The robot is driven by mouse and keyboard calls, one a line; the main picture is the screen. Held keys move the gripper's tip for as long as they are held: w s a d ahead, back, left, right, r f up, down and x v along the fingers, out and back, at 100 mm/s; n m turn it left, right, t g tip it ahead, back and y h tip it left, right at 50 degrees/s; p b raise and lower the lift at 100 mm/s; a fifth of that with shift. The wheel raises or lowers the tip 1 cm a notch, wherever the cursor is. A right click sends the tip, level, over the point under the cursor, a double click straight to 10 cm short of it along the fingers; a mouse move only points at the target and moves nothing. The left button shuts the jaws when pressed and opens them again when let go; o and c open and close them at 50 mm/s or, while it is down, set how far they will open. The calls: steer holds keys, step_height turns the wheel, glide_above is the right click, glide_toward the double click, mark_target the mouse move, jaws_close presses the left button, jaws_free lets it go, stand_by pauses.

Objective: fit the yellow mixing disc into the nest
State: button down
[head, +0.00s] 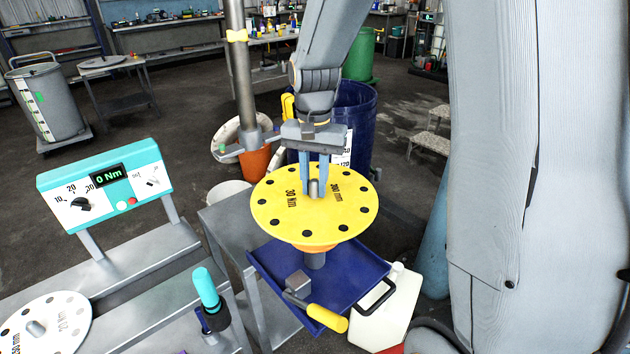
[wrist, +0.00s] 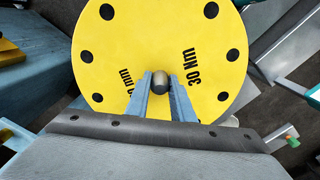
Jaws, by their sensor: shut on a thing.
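The yellow mixing disc (head: 275,215) is round, with black dots around its rim and "30 Nm" printed on it. It is level above a blue tray (head: 262,262). An orange part and a grey stub (head: 315,261) show under it; I cannot tell whether the disc touches anything below. My gripper (head: 315,188) points down and is shut on the disc's grey central knob. In the wrist view, the fingers (wrist: 161,88) hold the knob (wrist: 161,77) at the middle of the disc (wrist: 130,45). I cannot make out the nest for certain; the disc hides what lies beneath.
A teal torque box (head: 105,185) reads 0 Nm at left. A white disc (head: 62,318) and a teal-handled tool (head: 206,290) are front left. A steel column (head: 241,85) and dark blue drum (head: 362,115) stand behind.

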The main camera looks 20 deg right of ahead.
mark_target(315, 206)
steer(key=shift+f+b, duration=1.4)
steer(key=shift+f, duration=2.05)
steer(key=shift+f+b, duration=0.4)
steer(key=shift+f, duration=0.5)
steer(key=c, duration=1.5)
jaws_free()
steer(key=shift+o, duration=0.2)
steer(key=shift+r+b, duration=1)
steer(key=shift+r, duration=2.9)
